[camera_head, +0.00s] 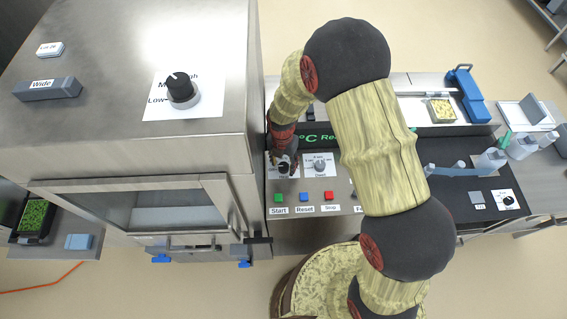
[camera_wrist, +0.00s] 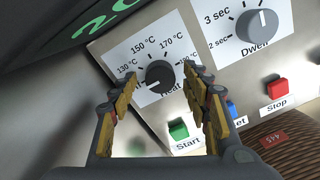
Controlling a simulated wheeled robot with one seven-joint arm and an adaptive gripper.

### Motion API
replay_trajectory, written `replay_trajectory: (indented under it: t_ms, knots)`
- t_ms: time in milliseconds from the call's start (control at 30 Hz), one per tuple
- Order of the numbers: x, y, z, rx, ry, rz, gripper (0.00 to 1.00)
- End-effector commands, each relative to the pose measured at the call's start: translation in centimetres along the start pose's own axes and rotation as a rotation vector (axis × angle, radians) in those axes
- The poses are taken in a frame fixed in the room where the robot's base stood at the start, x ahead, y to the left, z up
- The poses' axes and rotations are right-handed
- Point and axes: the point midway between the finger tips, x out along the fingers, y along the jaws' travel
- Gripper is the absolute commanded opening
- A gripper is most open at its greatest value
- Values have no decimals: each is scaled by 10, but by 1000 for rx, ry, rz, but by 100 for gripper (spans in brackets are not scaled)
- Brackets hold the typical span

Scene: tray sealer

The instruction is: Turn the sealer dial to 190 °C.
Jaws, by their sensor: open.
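The sealer's heat dial (camera_wrist: 158,74) is a black round knob on a white label marked 130, 150 and 170 °C. A further mark at the right is partly hidden behind my finger. I cannot tell for sure which mark the knob points at. My gripper (camera_wrist: 161,82) is open in the wrist view, with one finger to the left of the knob and one to the right, nearer the camera. I see no clear contact with it. In the head view my gripper (camera_head: 284,165) is over the panel's left end and largely covers the dial.
The dwell dial (camera_wrist: 257,24) is right of the heat dial. Green start (camera_wrist: 178,130), blue reset (camera_wrist: 232,109) and red stop (camera_wrist: 277,88) buttons lie below. A green-lettered display (camera_head: 318,138) is above the panel. The tall steel housing (camera_head: 215,120) stands close on the left.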

Motion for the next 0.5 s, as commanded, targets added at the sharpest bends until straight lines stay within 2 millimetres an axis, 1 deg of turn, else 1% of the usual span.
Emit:
replay_trajectory:
  t_ms: [267, 500]
  knots:
    - [1, 0, 0, 1, 0, 0, 47]
    - [1, 0, 0, 1, 0, 0, 34]
